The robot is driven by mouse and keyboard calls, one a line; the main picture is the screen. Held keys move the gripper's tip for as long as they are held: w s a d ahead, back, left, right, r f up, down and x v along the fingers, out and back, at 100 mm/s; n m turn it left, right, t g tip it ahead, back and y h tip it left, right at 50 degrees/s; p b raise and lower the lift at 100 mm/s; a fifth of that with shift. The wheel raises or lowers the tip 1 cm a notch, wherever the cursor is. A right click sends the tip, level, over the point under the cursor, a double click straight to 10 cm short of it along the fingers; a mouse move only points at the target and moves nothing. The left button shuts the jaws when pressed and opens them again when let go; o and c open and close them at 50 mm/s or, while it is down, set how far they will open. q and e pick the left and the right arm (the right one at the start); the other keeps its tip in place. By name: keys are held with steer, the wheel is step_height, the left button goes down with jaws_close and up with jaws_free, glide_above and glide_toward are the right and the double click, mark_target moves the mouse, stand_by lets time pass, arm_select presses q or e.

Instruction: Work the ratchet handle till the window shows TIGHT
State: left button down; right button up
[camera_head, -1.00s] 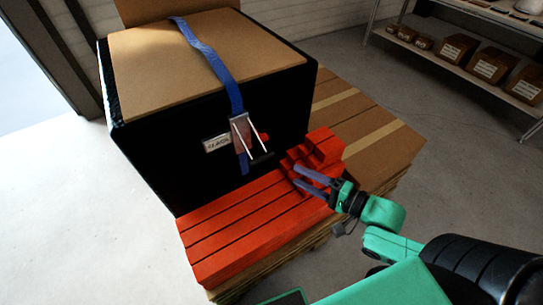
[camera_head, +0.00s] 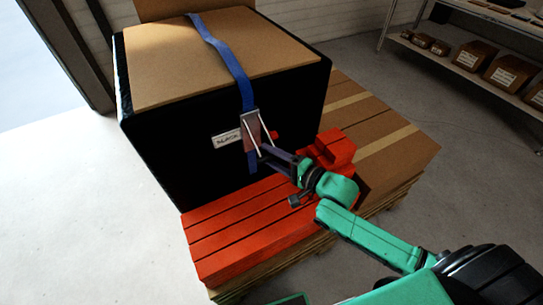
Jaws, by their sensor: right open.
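The ratchet (camera_head: 252,128) sits on a blue strap (camera_head: 232,68) that runs over the top and down the front of a large black crate (camera_head: 180,150). Its handle (camera_head: 257,140), two pale bars, points downward. A small white window (camera_head: 227,139) left of the ratchet shows blurred lettering that looks like SLACK. My right gripper (camera_head: 262,154) is open, its fingers at the lower end of the handle. I cannot tell whether they touch it or surround it. My left gripper is out of view.
Red slats (camera_head: 238,232) and red blocks (camera_head: 334,148) lie in front of the crate, under and beside my right arm. Brown cartons (camera_head: 385,140) are to the right. A shelf with boxes (camera_head: 475,55) stands at the back right. The floor at left is clear.

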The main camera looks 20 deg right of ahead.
jaws_close()
stand_by(1.3)
